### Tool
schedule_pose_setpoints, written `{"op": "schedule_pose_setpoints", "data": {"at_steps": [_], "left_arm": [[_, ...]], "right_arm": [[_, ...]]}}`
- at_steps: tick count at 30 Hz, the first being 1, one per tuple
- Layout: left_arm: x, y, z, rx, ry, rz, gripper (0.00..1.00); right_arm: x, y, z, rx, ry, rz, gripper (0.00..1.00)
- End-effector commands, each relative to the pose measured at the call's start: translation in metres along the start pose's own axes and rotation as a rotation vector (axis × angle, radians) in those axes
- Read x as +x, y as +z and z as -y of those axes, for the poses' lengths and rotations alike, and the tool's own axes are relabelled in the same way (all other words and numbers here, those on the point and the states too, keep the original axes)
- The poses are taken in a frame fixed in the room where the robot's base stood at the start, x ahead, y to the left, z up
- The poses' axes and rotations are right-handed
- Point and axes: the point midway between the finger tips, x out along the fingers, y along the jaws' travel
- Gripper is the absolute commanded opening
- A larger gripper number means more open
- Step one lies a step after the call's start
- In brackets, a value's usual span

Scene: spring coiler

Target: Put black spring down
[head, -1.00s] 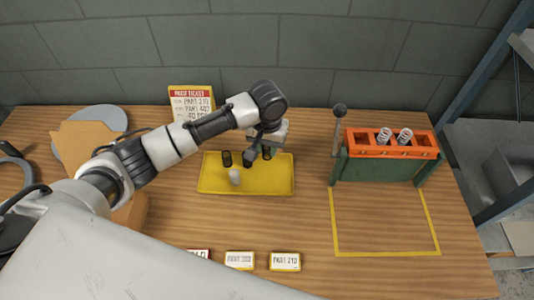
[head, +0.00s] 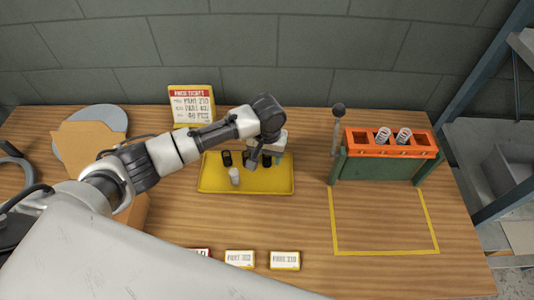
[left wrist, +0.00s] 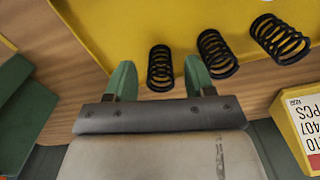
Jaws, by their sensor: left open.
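Three black springs stand in a row on the yellow tray: one at the left (head: 227,158), a middle one (head: 245,157) and one at the right (head: 267,161) partly covered by my gripper. My left gripper (head: 263,160) is over the right part of the tray. In the left wrist view its two green fingers (left wrist: 160,78) are apart, with the nearest black spring (left wrist: 160,68) standing between them. The other two springs (left wrist: 217,54) (left wrist: 279,39) are off to the right there. My right gripper is not in view.
A white piece (head: 234,176) stands on the yellow tray (head: 215,187). An orange rack (head: 362,137) on a green stand holds two pale springs. A ticket board (head: 192,104) stands behind the tray. Part labels (head: 285,260) lie at the front. The yellow-outlined area (head: 385,222) is empty.

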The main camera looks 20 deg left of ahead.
Motion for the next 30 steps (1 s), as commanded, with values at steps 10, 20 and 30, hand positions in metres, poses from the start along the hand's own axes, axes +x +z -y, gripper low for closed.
{"op": "schedule_pose_setpoints", "data": {"at_steps": [10, 20, 30], "left_arm": [[-0.027, -0.001, 0.0, 0.001, 0.001, -0.004, 0.54], [-0.096, -0.001, 0.0, 0.001, 0.001, -0.003, 0.54], [-0.123, 0.0, 0.0, 0.0, 0.0, 0.0, 0.54]], "right_arm": [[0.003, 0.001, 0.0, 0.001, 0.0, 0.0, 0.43], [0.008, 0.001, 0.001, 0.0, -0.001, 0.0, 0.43], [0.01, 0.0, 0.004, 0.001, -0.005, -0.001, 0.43]]}}
